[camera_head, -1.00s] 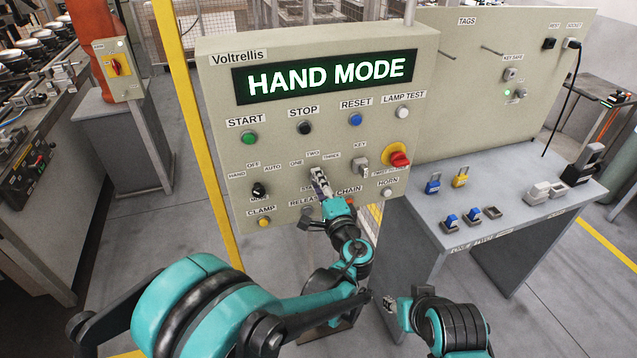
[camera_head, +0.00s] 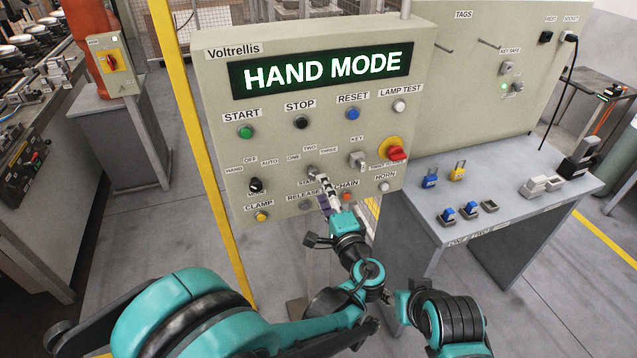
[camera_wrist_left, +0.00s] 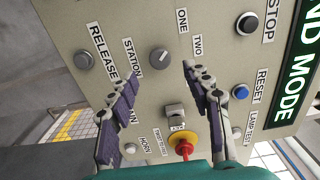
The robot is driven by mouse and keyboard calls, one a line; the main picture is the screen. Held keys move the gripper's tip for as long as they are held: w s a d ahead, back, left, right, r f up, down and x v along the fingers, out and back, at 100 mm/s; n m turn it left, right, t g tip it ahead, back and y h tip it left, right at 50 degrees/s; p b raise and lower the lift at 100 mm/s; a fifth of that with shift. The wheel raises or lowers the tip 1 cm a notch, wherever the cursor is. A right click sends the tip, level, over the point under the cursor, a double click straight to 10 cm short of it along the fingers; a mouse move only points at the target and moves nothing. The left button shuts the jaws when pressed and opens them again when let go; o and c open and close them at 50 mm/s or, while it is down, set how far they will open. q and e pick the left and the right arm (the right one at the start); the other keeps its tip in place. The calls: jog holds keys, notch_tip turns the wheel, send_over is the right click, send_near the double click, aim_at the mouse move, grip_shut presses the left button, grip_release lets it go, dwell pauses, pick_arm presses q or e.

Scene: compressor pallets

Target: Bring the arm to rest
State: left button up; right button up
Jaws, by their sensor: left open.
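My left arm reaches up from the bottom of the head view, with its teal and black wrist in front of the lower part of the control panel (camera_head: 215,130). My left gripper (camera_head: 322,188) is close to the station selector knob (camera_head: 316,173). In the left wrist view the two fingers of the left gripper (camera_wrist_left: 165,85) stand wide apart with nothing between them. The grey station knob shows beyond the gap (camera_wrist_left: 159,58). The panel display (camera_head: 322,71) reads HAND MODE. My right gripper cannot be made out in the head view.
The panel carries a red emergency stop (camera_head: 397,153), a key switch (camera_head: 357,160) and several push buttons. A grey bench (camera_head: 420,205) with blue and yellow padlocks stands to the right. A yellow post (camera_head: 190,120) rises left of the panel. Open floor lies left of the post.

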pick_arm(q)
jog(key=shift+s+d, duration=0.2)
jog(key=shift+s, duration=0.35)
jog(key=s+a+f+n+g, duration=0.2)
jog(key=s+a+n+g, duration=0.15)
jog(key=a, duration=0.55)
jog(key=s+a+f+n+g, duration=0.2)
jog(key=s+a+n+g, duration=0.15)
jog(key=a, duration=0.55)
jog(key=s+a+f+n+g+h, duration=0.1)
jog(key=s+f+n+h, duration=0.1)
jog(key=s, duration=0.5)
jog(key=s+a+f+n+g+h, duration=0.1)
jog(key=s+f+n+g+h, duration=0.1)
jog(key=s+n, duration=0.3)
jog(key=shift+s+h, duration=0.8)
jog(key=shift+s, duration=0.45)
